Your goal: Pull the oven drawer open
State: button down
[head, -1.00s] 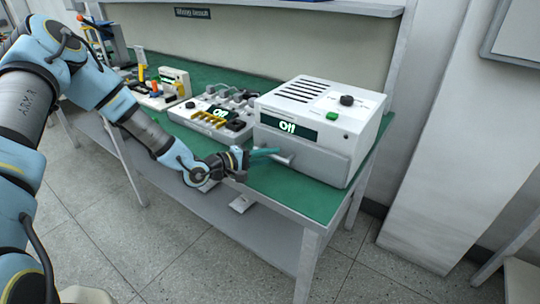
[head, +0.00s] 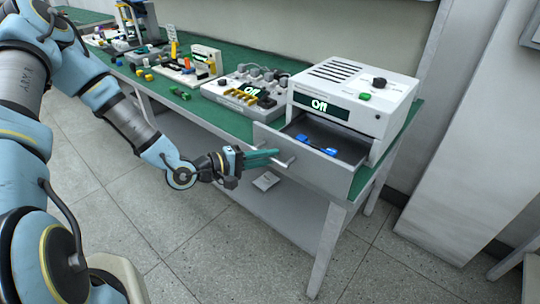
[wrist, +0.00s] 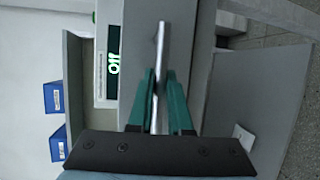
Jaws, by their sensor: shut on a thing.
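The white oven (head: 350,100) stands at the right end of the green bench, its display reading "Off". Its grey drawer (head: 315,172) is pulled out, with a blue object (head: 316,146) lying inside. My gripper (head: 276,158) is at the left part of the drawer front, its teal fingers shut on the metal bar handle (head: 290,162). In the wrist view the fingers (wrist: 160,98) close on both sides of the handle bar (wrist: 161,45), and the oven display (wrist: 113,60) shows beside them.
More small fixtures (head: 190,68) stand farther left on the bench (head: 175,100). Open floor (head: 220,250) lies in front.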

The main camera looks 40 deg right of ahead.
jog(key=c, duration=0.8)
grip_release()
jog(key=shift+c, duration=0.2)
jog(key=shift+a, duration=0.1)
jog(key=b+v, duration=0.2)
jog(key=v, duration=0.8)
jog(key=shift+a, duration=0.35)
jog(key=shift+w, duration=0.1)
jog(key=w+a+f+m+t+y, duration=0.1)
jog(key=w+a+t+y, duration=0.2)
jog(key=w+a+y, duration=0.45)
jog(key=w+a+f+m+t+y, duration=0.1)
jog(key=w+a+t+y, duration=0.25)
jog(key=a, duration=0.75)
jog(key=s+a+r+n+g+y, duration=0.1)
jog(key=s+a+r+y, duration=0.3)
jog(key=a+r, duration=0.6)
jog(key=shift+s+a+r+n+g+y, duration=0.2)
jog(key=shift+s+r+n+g+y, duration=0.15)
jog(key=shift+s+g, duration=0.7)
